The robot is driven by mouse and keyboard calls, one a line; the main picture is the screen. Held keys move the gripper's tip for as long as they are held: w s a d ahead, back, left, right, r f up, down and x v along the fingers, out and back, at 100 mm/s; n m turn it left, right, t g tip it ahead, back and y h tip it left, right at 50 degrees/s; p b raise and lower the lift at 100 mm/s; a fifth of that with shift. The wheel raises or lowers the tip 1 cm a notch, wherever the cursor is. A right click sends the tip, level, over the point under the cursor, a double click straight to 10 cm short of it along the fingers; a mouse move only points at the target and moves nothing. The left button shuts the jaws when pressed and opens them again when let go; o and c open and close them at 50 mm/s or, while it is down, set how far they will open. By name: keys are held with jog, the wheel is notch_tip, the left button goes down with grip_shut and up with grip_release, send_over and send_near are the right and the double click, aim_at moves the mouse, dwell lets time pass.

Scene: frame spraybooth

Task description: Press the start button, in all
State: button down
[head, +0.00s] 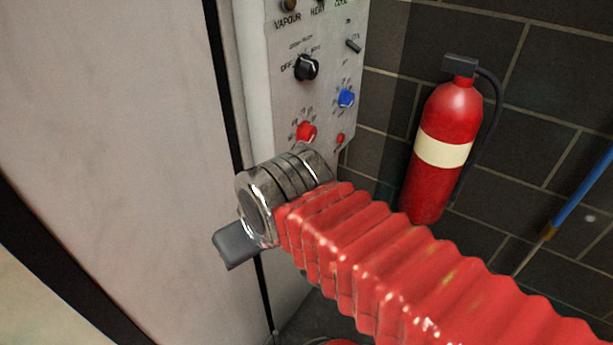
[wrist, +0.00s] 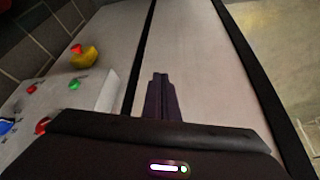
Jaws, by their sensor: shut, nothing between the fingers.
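A grey control panel (head: 283,95) stands on the edge of a white cabinet. In the wrist view the panel (wrist: 45,98) shows on the left, with a small green button (wrist: 74,85) near a red mushroom knob on a yellow base (wrist: 84,56). No label on the green button is readable, and it does not show in the head view, where my wrist covers the lower panel. My gripper (wrist: 160,77) is shut and empty. In the wrist view it is to the right of the green button, apart from it, over the pale cabinet face.
The panel also carries a black selector (head: 306,67), a blue knob (head: 346,98) and a red knob (head: 306,131). A fire extinguisher (head: 443,150) is by the dark tiled wall. The pale cabinet face (head: 120,120) is flat, with dark seams.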

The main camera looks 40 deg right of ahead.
jog(key=w+d+f+m+t, duration=0.1)
jog(key=d+f, duration=0.2)
jog(key=d, duration=0.6)
jog(key=w+d+f+m+t+y, duration=0.1)
jog(key=w+d+f+m, duration=0.1)
jog(key=d, duration=0.8)
jog(key=w+d+f+m+t+y, duration=0.1)
jog(key=d+f, duration=0.2)
jog(key=d, duration=0.7)
jog(key=shift+w+d+f+m, duration=0.2)
jog(key=shift+f+m, duration=0.1)
jog(key=shift+f, duration=0.05)
jog(key=shift+w, duration=0.1)
jog(key=w+a, duration=0.3)
jog(key=w, duration=0.5)
jog(key=shift+w+a, duration=0.1)
jog(key=shift+w, duration=0.15)
dwell(0.9)
jog(key=shift+w+a, duration=0.1)
jog(key=shift+w, duration=0.15)
